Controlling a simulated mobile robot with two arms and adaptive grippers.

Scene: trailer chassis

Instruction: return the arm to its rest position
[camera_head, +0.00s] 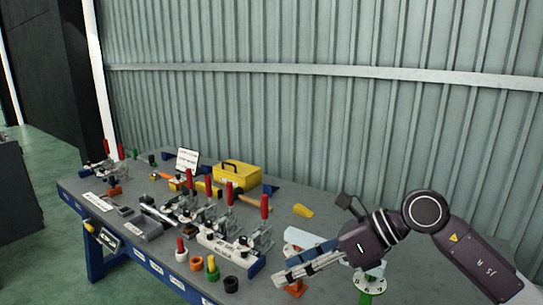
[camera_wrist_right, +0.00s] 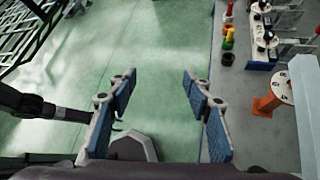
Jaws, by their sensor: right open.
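My right arm comes in from the right in the head view. My right gripper (camera_head: 284,268) is at the front right of the workbench (camera_head: 215,284), pointing left. In the wrist view the right gripper (camera_wrist_right: 158,76) has its two blue-padded fingers wide apart. Nothing is between the fingers; green floor shows there. My left gripper is not in view.
Toggle clamps with red handles (camera_head: 265,206) stand along the bench, with a yellow toolbox (camera_head: 237,175) behind. Coloured cups and rings (camera_head: 197,263) line the front edge. A green stand (camera_head: 371,283) and an orange stand (camera_wrist_right: 268,103) are near my gripper. A corrugated wall (camera_head: 300,110) closes the back.

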